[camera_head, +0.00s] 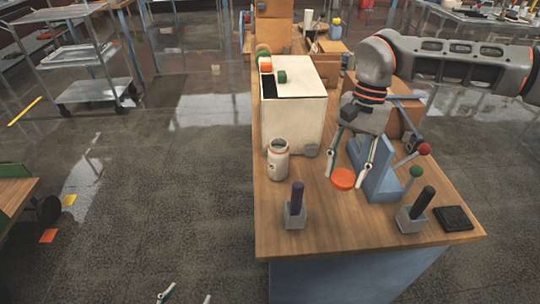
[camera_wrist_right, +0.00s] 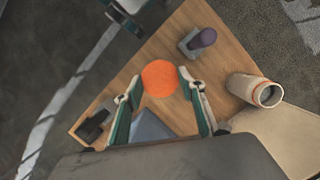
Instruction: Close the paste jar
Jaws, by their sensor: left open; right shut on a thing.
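The paste jar (camera_head: 278,160) is a pale, cylindrical jar. It stands upright and uncovered on the wooden table, just in front of the white box. Its open mouth also shows in the right wrist view (camera_wrist_right: 255,91). My right gripper (camera_head: 349,177) is shut on the round orange lid (camera_head: 343,179), to the right of the jar. The lid also shows between the fingertips in the right wrist view (camera_wrist_right: 159,78). I cannot tell how far it is above the table. My left gripper (camera_head: 187,298) is open and empty at the bottom edge, off the table's left side.
A white box (camera_head: 292,122) with orange and green lids on top stands behind the jar. A dark purple cylinder in a grey holder (camera_head: 296,205) stands in front. A blue stand (camera_head: 378,172), a black cylinder in a holder (camera_head: 418,208) and a black pad (camera_head: 454,219) are to the right.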

